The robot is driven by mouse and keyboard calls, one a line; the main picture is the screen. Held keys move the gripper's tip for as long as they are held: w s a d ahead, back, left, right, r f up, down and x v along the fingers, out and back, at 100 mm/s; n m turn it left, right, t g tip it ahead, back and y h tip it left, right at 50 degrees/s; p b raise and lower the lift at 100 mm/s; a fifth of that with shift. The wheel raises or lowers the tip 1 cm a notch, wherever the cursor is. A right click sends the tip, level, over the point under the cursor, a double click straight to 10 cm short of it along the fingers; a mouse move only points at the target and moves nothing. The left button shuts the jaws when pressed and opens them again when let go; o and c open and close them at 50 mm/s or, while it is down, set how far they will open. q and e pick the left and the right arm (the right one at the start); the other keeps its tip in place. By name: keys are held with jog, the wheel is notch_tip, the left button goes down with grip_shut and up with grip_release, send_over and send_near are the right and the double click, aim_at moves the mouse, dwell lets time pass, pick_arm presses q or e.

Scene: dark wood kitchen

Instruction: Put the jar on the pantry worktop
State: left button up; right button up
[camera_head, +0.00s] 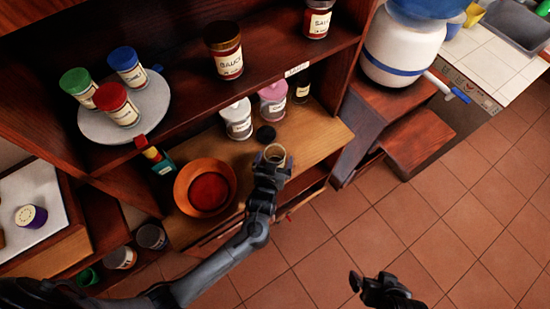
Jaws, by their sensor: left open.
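A small round jar (275,153) with a pale rim stands on the wooden pantry worktop (318,132), near its front edge. My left gripper (271,168) is open at the jar's near side. Its fingers hide the lower part of the jar, and I cannot tell whether they touch it. A black round lid-like piece (265,134) lies just behind the jar. My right gripper (382,290) hangs over the floor at the bottom, away from the worktop; its jaw state is unclear.
An orange-brown bowl (187,184) sits left of the jar. A white-lidded jar (237,119), a pink-lidded jar (273,99) and a dark bottle (301,91) stand behind. A shelf above holds sauce jars and a turntable (92,128). Bare worktop lies right of the jar.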

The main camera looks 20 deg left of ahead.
pick_arm(q)
jog(key=p+v, duration=0.1)
jog(key=v, duration=0.9)
jog(key=shift+w, duration=0.1)
jog(key=shift+v, duration=0.85)
